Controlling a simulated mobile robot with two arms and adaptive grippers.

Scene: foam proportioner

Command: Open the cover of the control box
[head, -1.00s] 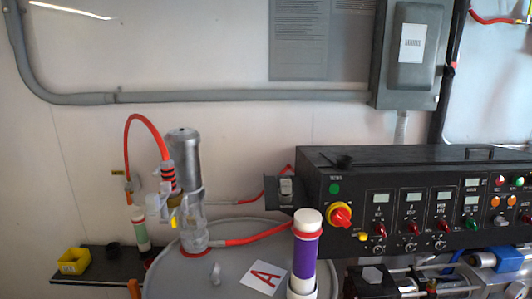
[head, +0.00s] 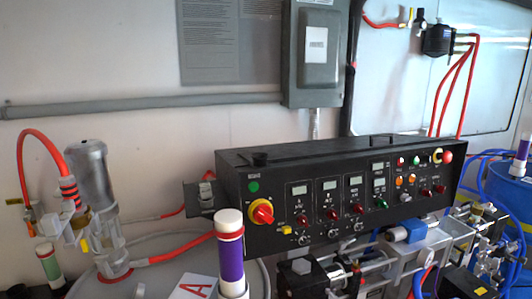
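The control box is most likely the black control panel (head: 340,190), a long box with gauges, knobs and coloured buttons, in the middle of the head view. Its top (head: 300,152) looks closed, with a dark handle-like bar (head: 380,138) along the back part. A grey wall box (head: 317,55) with a closed front and a white label hangs above it. Neither of my grippers shows in the view.
Below the panel are pumps and pipework (head: 320,275). A white and purple cylinder (head: 230,255) stands in front of its left end. A metal pump with a red hose (head: 92,185) is at left. A blue drum (head: 512,190) stands at right.

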